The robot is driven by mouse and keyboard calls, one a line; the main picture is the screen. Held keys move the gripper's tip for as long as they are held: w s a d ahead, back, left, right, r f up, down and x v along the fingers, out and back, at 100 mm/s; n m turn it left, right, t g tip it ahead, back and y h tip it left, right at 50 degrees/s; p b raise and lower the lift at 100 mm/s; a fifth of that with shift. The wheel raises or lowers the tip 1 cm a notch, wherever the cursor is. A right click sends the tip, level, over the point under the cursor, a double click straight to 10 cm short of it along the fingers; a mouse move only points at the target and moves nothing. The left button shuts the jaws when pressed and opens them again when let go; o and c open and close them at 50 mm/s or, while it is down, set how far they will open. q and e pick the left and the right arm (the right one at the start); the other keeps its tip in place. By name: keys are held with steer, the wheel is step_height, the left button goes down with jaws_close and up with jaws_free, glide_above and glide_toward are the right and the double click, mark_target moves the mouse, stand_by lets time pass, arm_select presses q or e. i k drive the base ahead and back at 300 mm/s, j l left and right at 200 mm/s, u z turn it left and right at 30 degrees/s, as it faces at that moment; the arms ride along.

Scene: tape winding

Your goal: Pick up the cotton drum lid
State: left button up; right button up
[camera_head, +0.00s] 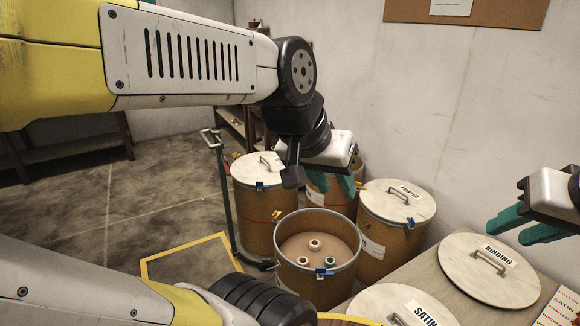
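No lid can be read as cotton. A pale round lid (250,171) with a metal handle sits on the brown drum (255,215) at the back left; no lettering on it is readable. Another brown drum (337,201) stands behind my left gripper, which hides its top. My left gripper (335,188) hangs above the drums, teal fingers down and apart, with nothing seen between them. My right gripper (506,230) is at the right edge above the table, teal fingers pointing left, apart and empty.
An open drum (285,272) in front holds three tape rolls (315,244). The lid marked PRINTED (385,206) covers a drum at right. Lids marked BINDING (470,265) and SATIN (375,302) lie on the table (410,272). A trolley handle (222,180) stands left of the drums.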

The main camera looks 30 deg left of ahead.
mark_target(265, 167)
steer(key=j, duration=0.45)
steer(key=k+j, duration=0.15)
steer(key=j, duration=0.25)
steer(key=j+z, duration=0.1)
steer(key=j, duration=0.35)
steer(key=i+j, duration=0.1)
steer(key=j, duration=0.35)
steer(key=i+j+z, duration=0.1)
steer(key=j, duration=0.3)
steer(key=i+j, duration=0.15)
steer(key=j, duration=0.3)
steer(key=i+j, duration=0.1)
steer(key=j, duration=0.35)
steer(key=i+j+z, duration=0.1)
steer(key=j, duration=0.35)
steer(key=i+j+z, duration=0.1)
steer(key=i+j, duration=0.75)
steer(key=i, duration=0.1)
